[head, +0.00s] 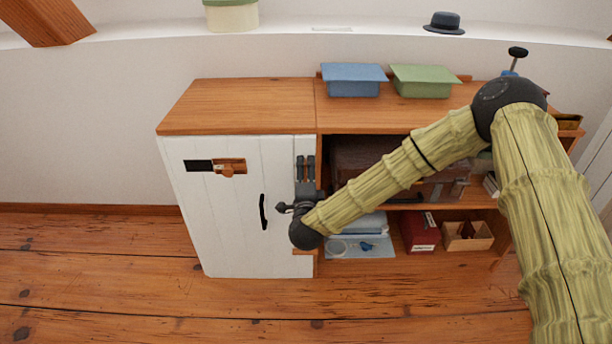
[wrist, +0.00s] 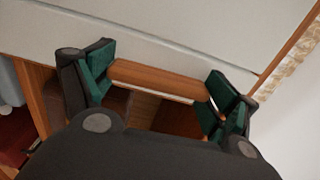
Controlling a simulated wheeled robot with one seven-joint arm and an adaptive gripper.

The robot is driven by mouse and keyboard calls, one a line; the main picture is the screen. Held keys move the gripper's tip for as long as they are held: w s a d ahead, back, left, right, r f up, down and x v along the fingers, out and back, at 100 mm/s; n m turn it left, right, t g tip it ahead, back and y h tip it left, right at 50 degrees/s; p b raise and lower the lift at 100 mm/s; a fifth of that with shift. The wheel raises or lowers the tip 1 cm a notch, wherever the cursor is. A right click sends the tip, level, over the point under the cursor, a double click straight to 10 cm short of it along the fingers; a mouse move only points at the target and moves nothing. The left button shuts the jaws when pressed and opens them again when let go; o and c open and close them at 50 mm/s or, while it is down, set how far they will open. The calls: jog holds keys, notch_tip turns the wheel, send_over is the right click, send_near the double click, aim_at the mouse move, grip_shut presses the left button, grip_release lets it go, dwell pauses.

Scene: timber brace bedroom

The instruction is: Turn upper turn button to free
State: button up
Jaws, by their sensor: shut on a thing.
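The upper turn button (wrist: 155,82) is a short wooden bar in the wrist view, between my two green-padded fingers at the edge of the white door (wrist: 190,38). My gripper (wrist: 158,88) is shut on it, one pad at each end. In the head view, my gripper (head: 306,166) is at the upper right edge of the white cabinet door (head: 225,215). There the gripper hides the button, and its exact angle cannot be told. The door appears closed.
The door carries a black handle (head: 263,212) and a wooden slide latch (head: 229,167). A small wooden piece (head: 303,252) sits lower on the door's right edge. Open shelves to the right hold a red box (head: 420,232) and a wooden tray (head: 468,237). The floor in front is clear.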

dwell(0.4)
jog(key=o, duration=0.8)
jog(key=shift+s, duration=0.1)
jog(key=s, duration=1.2)
jog(key=shift+w, duration=0.1)
